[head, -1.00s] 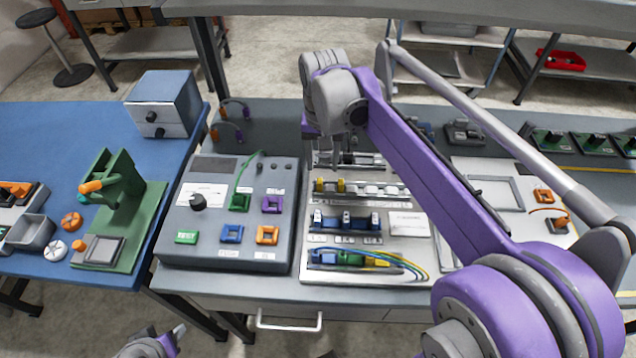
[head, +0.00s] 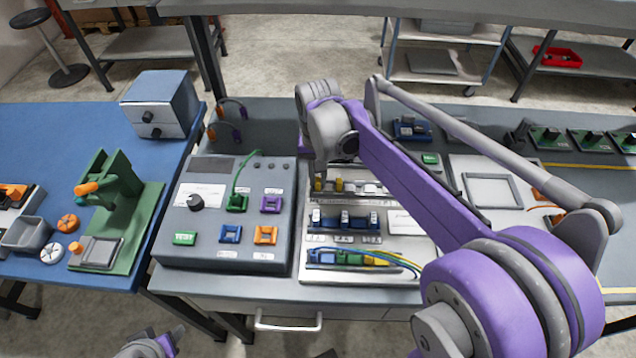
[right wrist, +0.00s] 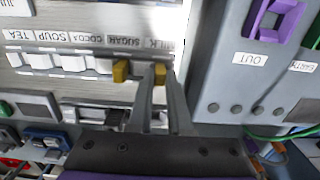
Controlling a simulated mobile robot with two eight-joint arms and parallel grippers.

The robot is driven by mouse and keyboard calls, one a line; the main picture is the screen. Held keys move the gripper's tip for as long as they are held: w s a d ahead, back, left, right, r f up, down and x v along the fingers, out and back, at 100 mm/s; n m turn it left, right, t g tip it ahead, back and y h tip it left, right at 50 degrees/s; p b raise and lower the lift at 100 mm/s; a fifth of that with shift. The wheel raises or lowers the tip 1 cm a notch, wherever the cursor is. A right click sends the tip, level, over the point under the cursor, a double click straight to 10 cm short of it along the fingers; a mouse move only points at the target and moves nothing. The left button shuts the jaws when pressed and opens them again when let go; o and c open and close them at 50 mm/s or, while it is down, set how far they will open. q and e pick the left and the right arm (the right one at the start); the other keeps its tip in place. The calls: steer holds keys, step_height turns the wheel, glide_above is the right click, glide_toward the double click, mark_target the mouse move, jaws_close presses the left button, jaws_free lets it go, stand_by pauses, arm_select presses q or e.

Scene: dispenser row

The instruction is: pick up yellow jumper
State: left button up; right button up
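Two small yellow jumpers sit in the upper row of the light panel, beside several white ones. The jumper above the MILK label (right wrist: 160,73) shows between the fingertips of my right gripper (right wrist: 159,72) in the right wrist view. The fingers are apart around it; I cannot tell whether they touch it. The other yellow jumper (right wrist: 120,71) is just left of the fingers, by SUGAR; in the head view it is the right one of the pair (head: 339,185). My left gripper (head: 178,336) is at the bottom edge of the head view, mostly cut off.
The grey control box (head: 225,255) with coloured frames stands close left of the light panel (head: 405,275). Blue-and-white jumpers (head: 345,220) and coloured wires fill the panel's lower rows. A green press (head: 120,200) stands on the blue table.

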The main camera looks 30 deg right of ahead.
mark_target(318, 180)
jaws_close()
steer(key=shift+r, duration=0.1)
arm_select(q)
steer(key=shift+w+r+p, duration=0.1)
steer(key=shift+r+p, duration=0.2)
steer(key=shift+r, duration=0.1)
arm_select(e)
step_height(318, 180, up, 10)
arm_select(q)
steer(key=shift+w+r+p, duration=0.3)
steer(key=shift+r+p, duration=0.4)
steer(key=shift+r, duration=0.2)
arm_select(e)
steer(key=shift+r, duration=0.95)
arm_select(q)
steer(key=shift+w+r+p, duration=0.3)
steer(key=shift+r+p, duration=0.15)
steer(key=shift+r, duration=0.2)
steer(key=shift+w+r+p, duration=0.3)
steer(key=shift+r+p, duration=0.15)
steer(key=shift+r, duration=0.15)
arm_select(e)
step_height(318, 180, up, 3)
steer(key=shift+w+f, duration=0.1)
arm_select(q)
steer(key=shift+s, duration=0.15)
